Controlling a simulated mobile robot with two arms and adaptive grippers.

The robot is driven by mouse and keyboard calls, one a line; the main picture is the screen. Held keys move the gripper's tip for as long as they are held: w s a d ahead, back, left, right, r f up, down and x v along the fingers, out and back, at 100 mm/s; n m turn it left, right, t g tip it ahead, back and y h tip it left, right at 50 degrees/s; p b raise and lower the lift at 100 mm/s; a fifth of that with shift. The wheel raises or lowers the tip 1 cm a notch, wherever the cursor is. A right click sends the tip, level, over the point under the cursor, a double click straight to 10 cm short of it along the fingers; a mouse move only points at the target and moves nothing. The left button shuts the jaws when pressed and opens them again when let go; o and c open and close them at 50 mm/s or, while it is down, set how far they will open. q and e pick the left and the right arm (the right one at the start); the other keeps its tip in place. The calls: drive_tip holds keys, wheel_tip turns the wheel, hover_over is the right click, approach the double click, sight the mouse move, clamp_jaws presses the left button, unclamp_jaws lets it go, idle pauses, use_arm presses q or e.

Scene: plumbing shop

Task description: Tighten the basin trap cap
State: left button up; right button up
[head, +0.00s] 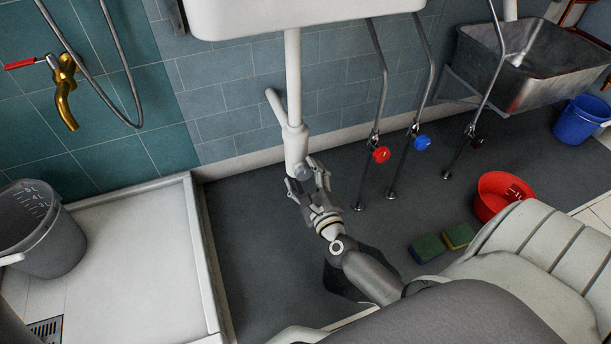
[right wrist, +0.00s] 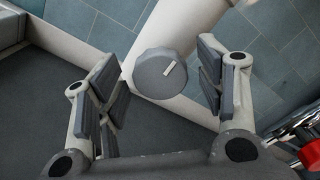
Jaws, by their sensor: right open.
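The basin trap (head: 295,143) is a white bottle-shaped body under the white basin (head: 300,14), on a vertical pipe. Its grey round cap (right wrist: 158,76) faces the right wrist camera and carries a short pale mark, tilted in the picture. My right gripper (head: 306,178) is at the lower end of the trap in the head view. My left gripper is not in view.
Supply pipes with a red valve knob (head: 381,154) and a blue valve knob (head: 422,142) stand right of the trap. A red tub (head: 500,194) and sponges (head: 428,248) lie on the dark floor. A raised white tray (head: 135,262) with a grey bucket (head: 42,232) is at left.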

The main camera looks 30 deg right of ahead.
drive_tip(key=shift+s, duration=0.1)
drive_tip(key=v, duration=0.7)
drive_tip(key=shift+s, duration=0.15)
idle(0.3)
